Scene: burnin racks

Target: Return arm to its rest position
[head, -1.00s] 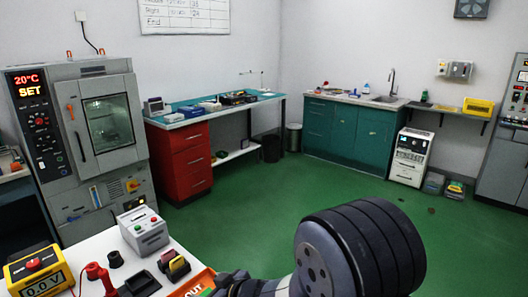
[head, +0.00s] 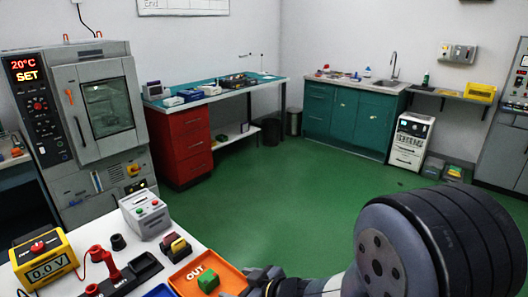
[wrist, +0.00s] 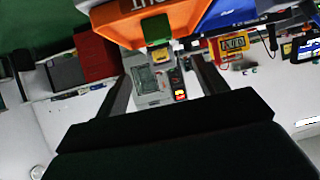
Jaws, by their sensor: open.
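My gripper (head: 262,282) is at the bottom edge of the head view, beside the orange OUT tray (head: 178,282), partly cut off by the frame. In the wrist view my gripper (wrist: 163,88) has its two dark fingers wide apart with nothing held between them. A green block (head: 208,281) lies in the orange tray; it also shows in the wrist view (wrist: 156,28), beyond the fingertips. My dark, ribbed arm joint fills the lower right of the head view.
The white bench holds a yellow meter (head: 43,262), a grey button box (head: 146,215), a black fixture with red terminals (head: 103,262) and a blue tray (head: 160,291). A test chamber (head: 95,110) stands behind. The green floor (head: 290,190) is clear.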

